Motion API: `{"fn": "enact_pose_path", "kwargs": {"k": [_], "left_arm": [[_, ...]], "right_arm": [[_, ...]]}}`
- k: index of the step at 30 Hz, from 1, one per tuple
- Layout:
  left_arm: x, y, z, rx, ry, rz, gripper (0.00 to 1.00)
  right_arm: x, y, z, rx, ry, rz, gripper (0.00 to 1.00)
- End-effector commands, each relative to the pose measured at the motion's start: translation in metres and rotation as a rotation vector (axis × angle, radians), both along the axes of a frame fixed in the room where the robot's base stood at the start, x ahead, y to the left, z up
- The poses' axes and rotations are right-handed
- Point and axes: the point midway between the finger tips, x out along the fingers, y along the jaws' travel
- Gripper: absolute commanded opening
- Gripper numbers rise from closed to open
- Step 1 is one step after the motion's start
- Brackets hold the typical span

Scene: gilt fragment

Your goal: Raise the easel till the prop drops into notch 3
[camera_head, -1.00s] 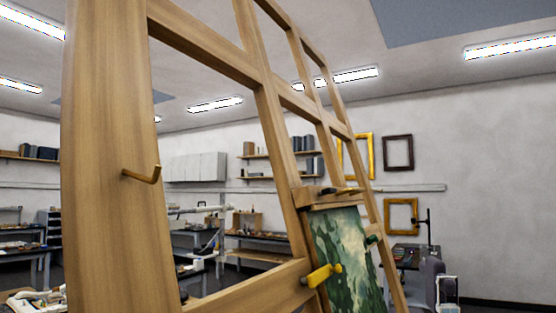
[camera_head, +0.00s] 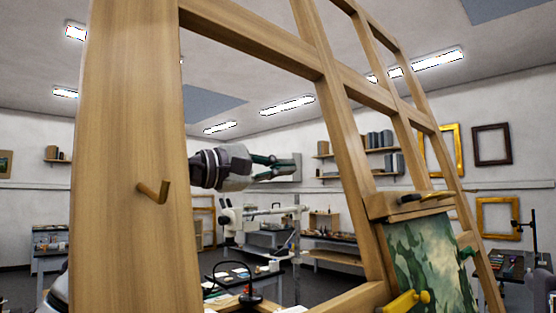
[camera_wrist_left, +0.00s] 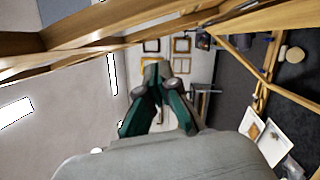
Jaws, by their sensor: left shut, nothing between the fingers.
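The wooden easel (camera_head: 345,150) fills much of the head view, with a broad upright post close on the left and a lattice of rails running back to the right. A green painting (camera_head: 425,255) rests on it at the lower right, with a yellow knob (camera_head: 405,302) at its lower edge. My left gripper (camera_head: 297,166) shows through the easel's frame opening, shut and empty, pointing right. In the left wrist view its green fingers (camera_wrist_left: 158,75) come together at the tips, with easel bars around them. The prop and its notches cannot be made out. My right gripper is not seen.
A wooden peg (camera_head: 153,192) sticks out of the near post. Workbenches with a white-armed device (camera_head: 262,212) stand beyond the opening. Picture frames (camera_head: 491,145) hang on the back wall. A dark floor shows at the right in the left wrist view.

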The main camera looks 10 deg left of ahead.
Motion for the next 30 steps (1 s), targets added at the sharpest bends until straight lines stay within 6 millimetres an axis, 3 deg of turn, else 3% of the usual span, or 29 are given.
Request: {"fn": "enact_pose_path", "kwargs": {"k": [1,8,16,30], "left_arm": [[0.008,-0.011,0.006,0.000,0.004,-0.005,0.00],[0.037,-0.045,0.009,-0.001,0.003,-0.005,0.00],[0.018,-0.069,0.015,-0.001,0.002,-0.002,0.00],[0.014,-0.074,0.015,0.000,0.000,-0.002,0.00]], "right_arm": [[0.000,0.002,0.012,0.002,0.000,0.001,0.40],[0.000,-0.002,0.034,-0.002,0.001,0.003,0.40],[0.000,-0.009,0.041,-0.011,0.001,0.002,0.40],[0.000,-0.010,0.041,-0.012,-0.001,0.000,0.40]]}}
